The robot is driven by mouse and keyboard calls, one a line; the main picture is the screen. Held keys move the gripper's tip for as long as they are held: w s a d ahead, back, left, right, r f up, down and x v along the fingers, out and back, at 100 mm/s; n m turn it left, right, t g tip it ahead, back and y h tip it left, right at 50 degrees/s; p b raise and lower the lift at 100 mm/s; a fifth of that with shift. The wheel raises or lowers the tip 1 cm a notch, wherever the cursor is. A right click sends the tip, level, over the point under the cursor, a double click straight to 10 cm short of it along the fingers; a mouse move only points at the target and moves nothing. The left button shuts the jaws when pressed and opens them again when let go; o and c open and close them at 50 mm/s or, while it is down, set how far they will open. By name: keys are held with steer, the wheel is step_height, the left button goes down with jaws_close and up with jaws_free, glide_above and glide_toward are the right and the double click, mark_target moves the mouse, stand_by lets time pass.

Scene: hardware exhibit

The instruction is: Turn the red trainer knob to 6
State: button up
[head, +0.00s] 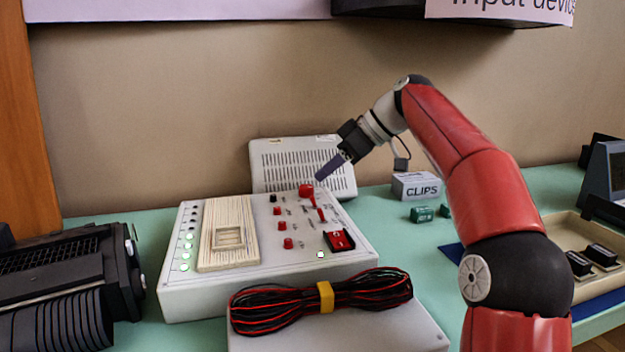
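The white trainer box (270,285) stands on the green table, left of centre. A large round red knob (306,190) sits at the back of its sloping top panel; its pointer and scale are too small to read. Smaller red knobs (288,243) and one black knob are in a column to its left and front. My gripper (321,177) reaches in from the right, its tip just right of and slightly above the large red knob. I cannot tell whether it touches the knob. The fingers overlap in this side view, so their opening is hidden.
A red rocker switch (340,241) and a white breadboard (228,235) are on the panel. A vented grey box (280,160) stands behind. A cable bundle (270,306) lies in front. A CLIPS box (416,186) and small green blocks are to the right. A black device (65,290) stands left.

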mark_target(308, 186)
steer(key=x, duration=0.5)
steer(key=shift+a+f, duration=0.15)
steer(key=shift+f, duration=0.05)
steer(key=c, duration=0.7)
steer(key=shift+b, duration=0.3)
